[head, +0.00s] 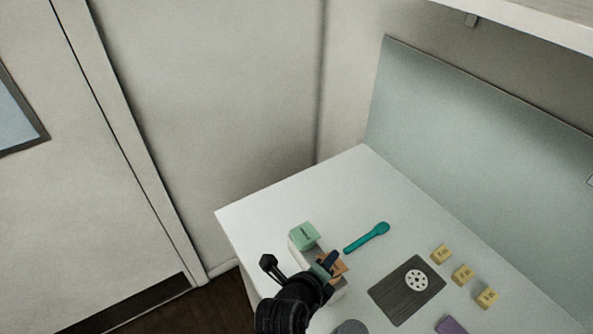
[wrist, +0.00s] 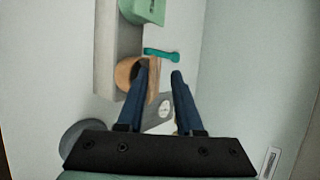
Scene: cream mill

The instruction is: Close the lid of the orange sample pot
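The orange sample pot (wrist: 125,72) stands on a pale rack (wrist: 107,45) in the wrist view. Its lid (wrist: 153,82) stands up, open, at the pot's right side. In the head view my arm largely hides the pot, and an orange part (head: 341,265) shows beside the fingers. My gripper (wrist: 163,68) is open, with a gap between its two blue fingers. The left finger is beside the lid, between pot and lid as seen; I cannot tell whether it touches. The right finger is apart from the lid.
A green pot (head: 303,236) stands on the rack's far end. A teal spoon (head: 366,238) lies beyond. A dark board (head: 396,300) bears a white holed disc (head: 416,280). Several yellow blocks (head: 463,275), a purple item (head: 450,326) and a grey round thing (head: 350,327) are nearby.

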